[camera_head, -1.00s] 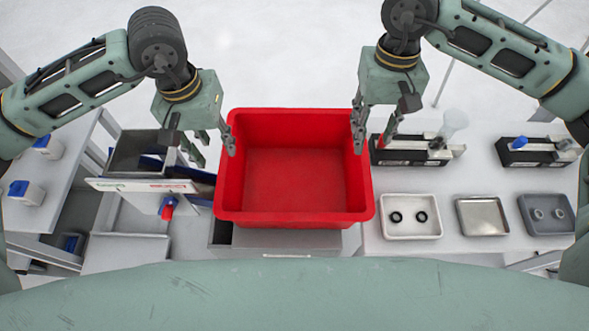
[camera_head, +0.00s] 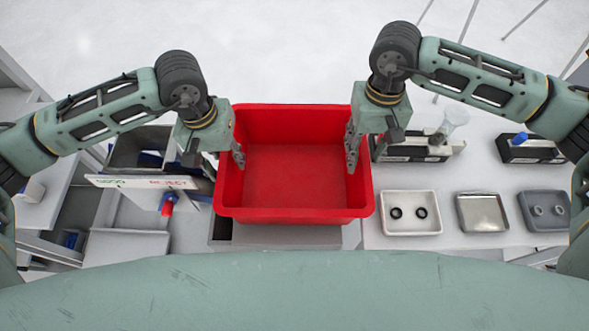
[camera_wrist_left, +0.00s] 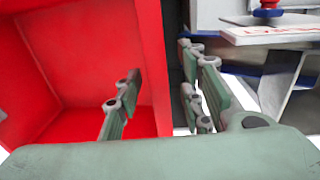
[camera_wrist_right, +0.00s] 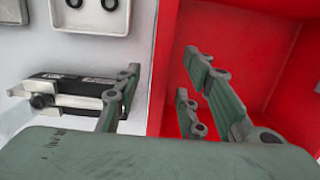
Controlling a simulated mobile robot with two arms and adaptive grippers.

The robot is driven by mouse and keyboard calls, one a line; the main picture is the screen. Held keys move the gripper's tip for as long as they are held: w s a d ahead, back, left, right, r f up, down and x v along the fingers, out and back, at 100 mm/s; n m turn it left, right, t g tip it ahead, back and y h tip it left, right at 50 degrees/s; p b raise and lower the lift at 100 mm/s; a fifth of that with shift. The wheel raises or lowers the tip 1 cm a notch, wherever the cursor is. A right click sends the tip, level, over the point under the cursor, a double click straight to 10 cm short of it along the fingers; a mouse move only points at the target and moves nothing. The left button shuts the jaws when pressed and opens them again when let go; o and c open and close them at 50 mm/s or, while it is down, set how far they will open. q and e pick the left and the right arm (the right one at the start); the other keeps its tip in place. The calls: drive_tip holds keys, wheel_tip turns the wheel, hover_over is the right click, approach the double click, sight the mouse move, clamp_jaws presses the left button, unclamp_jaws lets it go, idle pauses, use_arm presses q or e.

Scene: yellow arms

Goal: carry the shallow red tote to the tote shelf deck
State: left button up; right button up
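The shallow red tote (camera_head: 293,212) stands in the middle of the head view and looks empty inside. My left gripper (camera_head: 216,158) is at the tote's left wall. The left wrist view shows its fingers apart, one inside the tote (camera_wrist_left: 75,70) and one outside. My right gripper (camera_head: 365,153) is at the right wall. The right wrist view shows its fingers apart, with the tote wall (camera_wrist_right: 163,70) between them. Neither gripper is seen pinching the wall. The tote shelf deck cannot be made out for certain.
The tote is on a grey surface (camera_head: 285,236). To its right, a white table (camera_head: 450,226) holds a white tray with two black rings (camera_head: 412,230), a metal tray (camera_head: 482,213), a grey tray (camera_head: 522,205) and black racks (camera_head: 425,150). On the left is a sign-bearing board (camera_head: 130,182).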

use_arm(q)
drive_tip(key=shift+c, duration=0.2)
use_arm(e)
drive_tip(key=shift+c, duration=0.2)
use_arm(q)
clamp_jaws()
use_arm(e)
clamp_jaws()
